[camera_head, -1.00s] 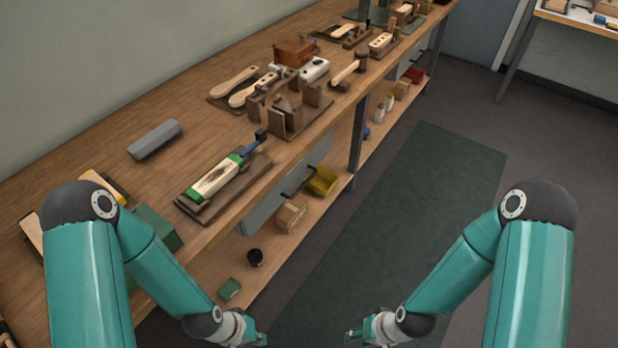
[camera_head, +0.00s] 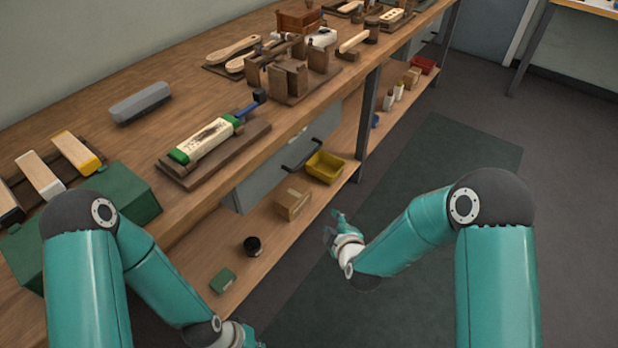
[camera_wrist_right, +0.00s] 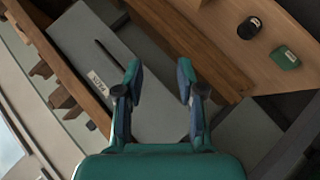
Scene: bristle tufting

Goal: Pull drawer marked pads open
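A grey drawer front (camera_head: 262,182) with a dark bar handle (camera_head: 302,155) hangs under the workbench top. It looks shut. In the right wrist view the grey front (camera_wrist_right: 150,85) shows its dark handle (camera_wrist_right: 108,54) and a small white label (camera_wrist_right: 98,84), whose word is too small to read surely. My right gripper (camera_head: 335,226) is in front of the bench, below and to the right of the handle, apart from it. In the right wrist view its two fingers (camera_wrist_right: 160,76) are spread with nothing between them. My left gripper (camera_head: 248,341) is at the bottom edge, partly cut off.
The lower shelf holds a yellow bin (camera_head: 325,167), a cardboard box (camera_head: 292,203), a dark jar (camera_head: 252,245) and a green box (camera_head: 223,280). A bench leg (camera_head: 368,120) stands right of the drawer. A brush on a wooden board (camera_head: 190,178) lies above. The floor in front is clear.

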